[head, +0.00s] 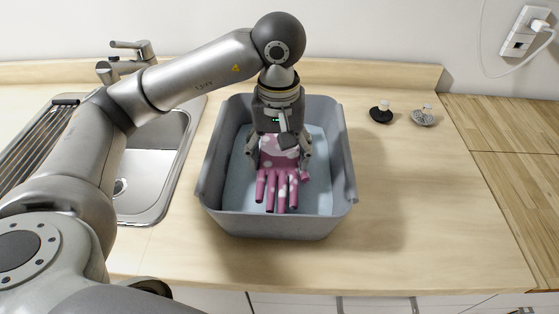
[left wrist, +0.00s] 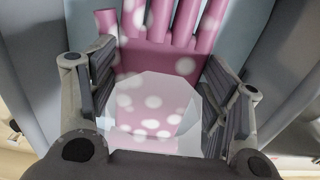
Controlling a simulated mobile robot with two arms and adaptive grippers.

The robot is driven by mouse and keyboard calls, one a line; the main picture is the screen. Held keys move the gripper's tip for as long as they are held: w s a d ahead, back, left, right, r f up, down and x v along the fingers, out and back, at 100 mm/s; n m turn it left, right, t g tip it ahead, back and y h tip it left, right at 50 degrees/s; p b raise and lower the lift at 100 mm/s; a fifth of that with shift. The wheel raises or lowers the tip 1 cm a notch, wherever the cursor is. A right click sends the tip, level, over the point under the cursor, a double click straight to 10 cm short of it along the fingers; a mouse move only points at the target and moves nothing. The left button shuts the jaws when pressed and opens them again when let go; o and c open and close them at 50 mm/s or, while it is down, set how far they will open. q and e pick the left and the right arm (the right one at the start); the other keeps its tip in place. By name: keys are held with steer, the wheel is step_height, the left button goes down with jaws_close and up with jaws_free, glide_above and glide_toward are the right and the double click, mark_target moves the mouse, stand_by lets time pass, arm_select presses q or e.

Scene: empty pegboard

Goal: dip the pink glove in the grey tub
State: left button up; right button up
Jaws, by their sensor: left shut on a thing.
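The pink glove (head: 279,178) with pale spots hangs inside the walls of the grey tub (head: 282,226), its fingers toward the tub's near side. My left gripper (head: 279,158) is over the tub, with its fingers on either side of the glove's cuff, shut on it. The glove (left wrist: 150,62) also shows in the left wrist view between the two fingers of my left gripper (left wrist: 160,100), with a pale translucent shape over its lower part. The tub's floor looks bluish; I cannot tell whether the glove touches it. My right gripper is not in view.
A metal sink (head: 152,160) with a faucet (head: 130,58) is left of the tub. A black plug (head: 381,114) and a grey strainer (head: 424,117) lie at the back right. A wall socket (head: 525,32) with a cord is at upper right.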

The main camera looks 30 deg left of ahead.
mark_target(279, 160)
arm_select(q)
steer(key=shift+r+p, duration=0.6)
steer(key=shift+r, duration=0.95)
steer(key=shift+r+p, duration=1.6)
steer(key=shift+r, duration=0.7)
